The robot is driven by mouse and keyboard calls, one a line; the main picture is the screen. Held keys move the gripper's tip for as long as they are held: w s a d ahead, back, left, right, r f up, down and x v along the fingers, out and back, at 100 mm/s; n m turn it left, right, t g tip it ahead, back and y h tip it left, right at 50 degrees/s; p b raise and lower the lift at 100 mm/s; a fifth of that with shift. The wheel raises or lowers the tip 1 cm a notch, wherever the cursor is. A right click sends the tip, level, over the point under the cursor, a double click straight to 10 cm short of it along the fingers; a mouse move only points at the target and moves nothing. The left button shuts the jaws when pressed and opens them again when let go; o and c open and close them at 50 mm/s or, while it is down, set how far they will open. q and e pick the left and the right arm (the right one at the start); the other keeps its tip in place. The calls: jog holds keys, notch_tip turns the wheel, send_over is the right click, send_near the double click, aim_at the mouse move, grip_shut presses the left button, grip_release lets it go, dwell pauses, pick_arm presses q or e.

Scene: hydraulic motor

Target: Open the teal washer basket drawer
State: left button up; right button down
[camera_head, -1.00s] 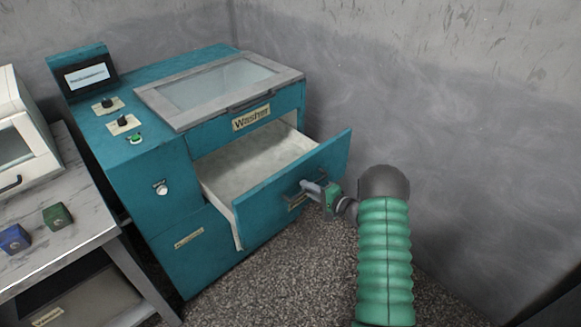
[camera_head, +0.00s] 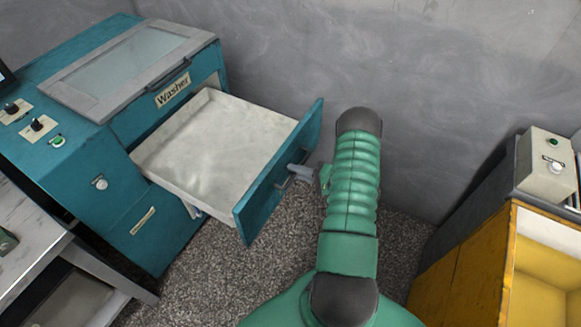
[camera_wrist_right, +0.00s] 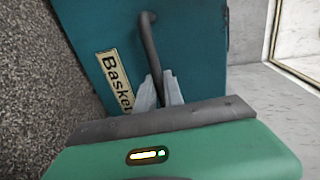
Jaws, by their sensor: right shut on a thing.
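The teal washer (camera_head: 100,120) stands at the left in the head view. Its basket drawer (camera_head: 225,150) is pulled far out, and its pale interior looks empty. The teal drawer front (camera_head: 262,200) faces my right arm. My right gripper (camera_head: 296,177) is at the drawer front, partly hidden by my green arm. In the right wrist view, the grey fingers (camera_wrist_right: 158,92) are shut on the dark bar handle (camera_wrist_right: 150,45), beside the "Basket" label (camera_wrist_right: 114,80). My left gripper is not in view.
A yellow cabinet (camera_head: 465,265) with a grey control box (camera_head: 545,165) is at the right. A grey wall (camera_head: 400,80) is behind. Speckled floor (camera_head: 215,270) is clear below the drawer.

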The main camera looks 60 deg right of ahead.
jog(key=shift+s+d, duration=0.1)
jog(key=shift+d, duration=0.05)
jog(key=c, duration=1.7)
grip_release()
jog(key=shift+d+f, duration=0.15)
jog(key=p+v, duration=0.1)
jog(key=v, duration=1.5)
jog(key=shift+s, duration=0.35)
